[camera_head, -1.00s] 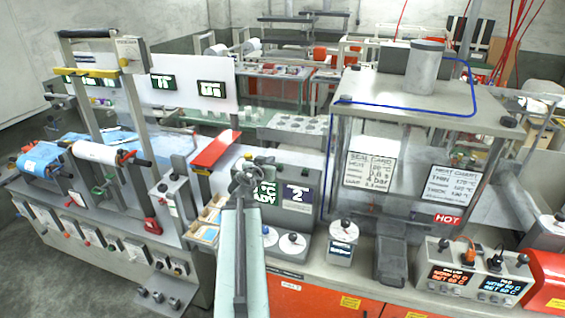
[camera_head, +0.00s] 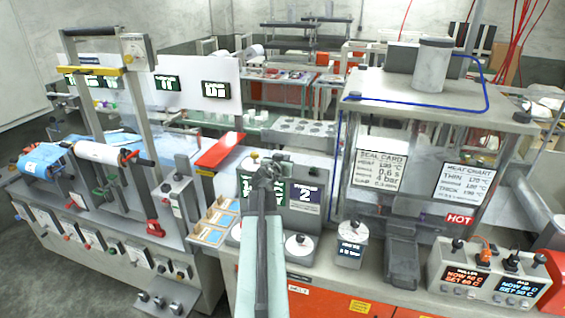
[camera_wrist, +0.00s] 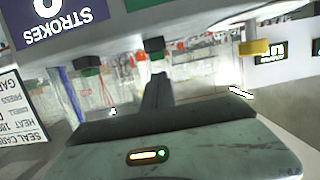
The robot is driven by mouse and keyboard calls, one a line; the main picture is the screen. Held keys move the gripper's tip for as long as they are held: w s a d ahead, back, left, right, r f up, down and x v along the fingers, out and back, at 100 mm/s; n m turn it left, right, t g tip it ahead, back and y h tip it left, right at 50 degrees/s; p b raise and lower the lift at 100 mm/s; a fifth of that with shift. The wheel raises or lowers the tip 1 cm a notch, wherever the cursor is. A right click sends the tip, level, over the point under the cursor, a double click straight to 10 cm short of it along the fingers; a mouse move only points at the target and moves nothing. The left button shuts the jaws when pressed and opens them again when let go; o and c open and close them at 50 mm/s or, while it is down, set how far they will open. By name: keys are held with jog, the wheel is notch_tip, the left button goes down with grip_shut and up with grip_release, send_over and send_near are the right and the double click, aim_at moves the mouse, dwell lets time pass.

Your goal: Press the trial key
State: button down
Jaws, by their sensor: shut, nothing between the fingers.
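My gripper (camera_head: 268,168) is shut and empty, at the end of my pale green arm, in front of a small grey console. It hides part of the console's green display (camera_head: 246,186); a purple display (camera_head: 307,196) with a 2 stands to its right. A yellow button (camera_head: 253,155) on the console top shows just left of my gripper. In the wrist view, which is upside down, the yellow button (camera_wrist: 255,48) is at right and a black and green button (camera_wrist: 154,45) is close to my dark fingertips (camera_wrist: 156,85). No readable label marks the trial key. Contact is not visible.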

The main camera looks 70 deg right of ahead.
jog(key=shift+w+a+f+b, duration=0.1)
jog(key=shift+f+b, duration=0.2)
jog(key=shift+f, duration=0.45)
jog(key=shift+w, duration=0.1)
